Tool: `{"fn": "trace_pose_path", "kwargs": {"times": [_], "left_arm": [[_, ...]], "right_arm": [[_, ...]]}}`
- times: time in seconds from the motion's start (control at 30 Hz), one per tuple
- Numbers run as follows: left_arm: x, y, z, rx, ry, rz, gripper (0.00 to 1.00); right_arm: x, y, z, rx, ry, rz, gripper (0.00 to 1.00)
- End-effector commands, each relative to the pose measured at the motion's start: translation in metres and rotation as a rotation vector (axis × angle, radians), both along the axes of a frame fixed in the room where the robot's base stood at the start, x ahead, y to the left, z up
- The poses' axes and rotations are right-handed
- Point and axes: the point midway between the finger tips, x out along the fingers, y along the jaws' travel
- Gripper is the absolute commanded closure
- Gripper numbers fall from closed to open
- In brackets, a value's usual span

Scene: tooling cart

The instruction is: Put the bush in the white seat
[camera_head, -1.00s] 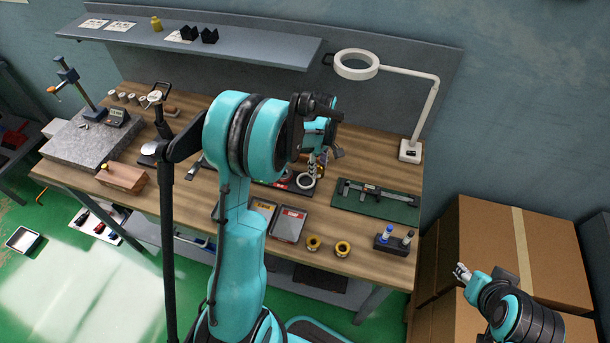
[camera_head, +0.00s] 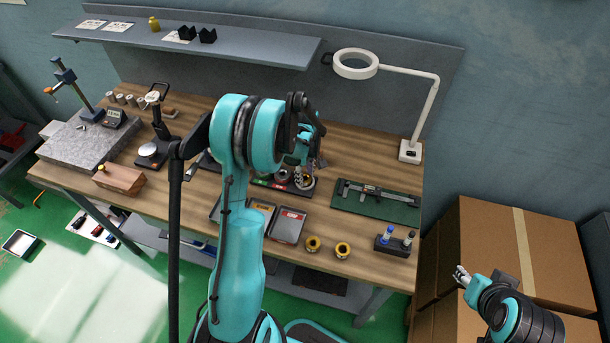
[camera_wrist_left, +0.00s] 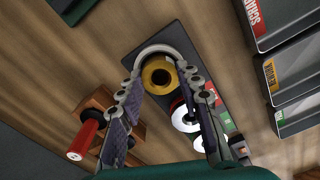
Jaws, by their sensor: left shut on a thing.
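The yellow bush (camera_wrist_left: 158,76), with a dark hole, sits between the fingertips of my left gripper (camera_wrist_left: 160,86) in the left wrist view. The jaws are shut on it. A pale rim, which looks like the white seat (camera_wrist_left: 153,48), curves around its far side. In the head view, the white seat (camera_head: 306,184) is at the right end of a dark board (camera_head: 291,190), under my left gripper (camera_head: 307,168). I cannot tell whether the bush is above the seat or inside it. My right gripper (camera_head: 462,273) is away from the bench, by the cartons; its jaws are too small to read.
Other seats with red and green labels are beside the white one. A caliper mat (camera_head: 375,206) is to the right. A red-handled tool (camera_wrist_left: 86,134) is near my left finger.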

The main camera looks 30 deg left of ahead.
Motion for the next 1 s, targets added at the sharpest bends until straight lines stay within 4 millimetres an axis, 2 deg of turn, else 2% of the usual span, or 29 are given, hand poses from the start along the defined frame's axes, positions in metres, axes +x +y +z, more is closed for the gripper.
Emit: {"fn": "trace_pose_path", "kwargs": {"times": [0.03, 0.07, 0.1, 0.13, 0.4, 0.53, 0.67, 1.0], "left_arm": [[0.0, 0.0, -0.003, 0.0, 0.0, 0.0, 1.0], [0.0, 0.0, -0.002, 0.0, 0.0, 0.0, 0.58], [0.0, 0.0, -0.002, 0.0, 0.0, 0.0, 0.47], [0.0, 0.0, -0.001, 0.0, 0.0, 0.0, 0.45], [0.0, 0.0, -0.001, 0.0, 0.0, 0.0, 0.45], [0.0, 0.0, 0.006, 0.0, 0.0, 0.0, 0.45], [0.0, 0.0, 0.029, 0.0, 0.0, 0.0, 0.45], [0.0, 0.0, 0.101, 0.0, 0.0, 0.0, 0.45]], "right_arm": [[0.0, 0.0, -0.003, 0.0, 0.0, 0.0, 0.6], [0.0, 0.0, -0.002, 0.0, 0.0, 0.0, 0.6], [0.0, 0.0, -0.002, 0.0, 0.0, 0.0, 0.6], [0.0, 0.0, -0.002, 0.0, 0.0, 0.0, 0.6], [0.0, 0.0, -0.001, 0.0, 0.0, 0.0, 0.6], [0.0, 0.0, 0.004, 0.0, 0.0, 0.0, 0.6], [0.0, 0.0, 0.008, 0.0, 0.0, 0.0, 0.6], [0.0, 0.0, 0.02, 0.0, 0.0, 0.0, 0.6]]}}
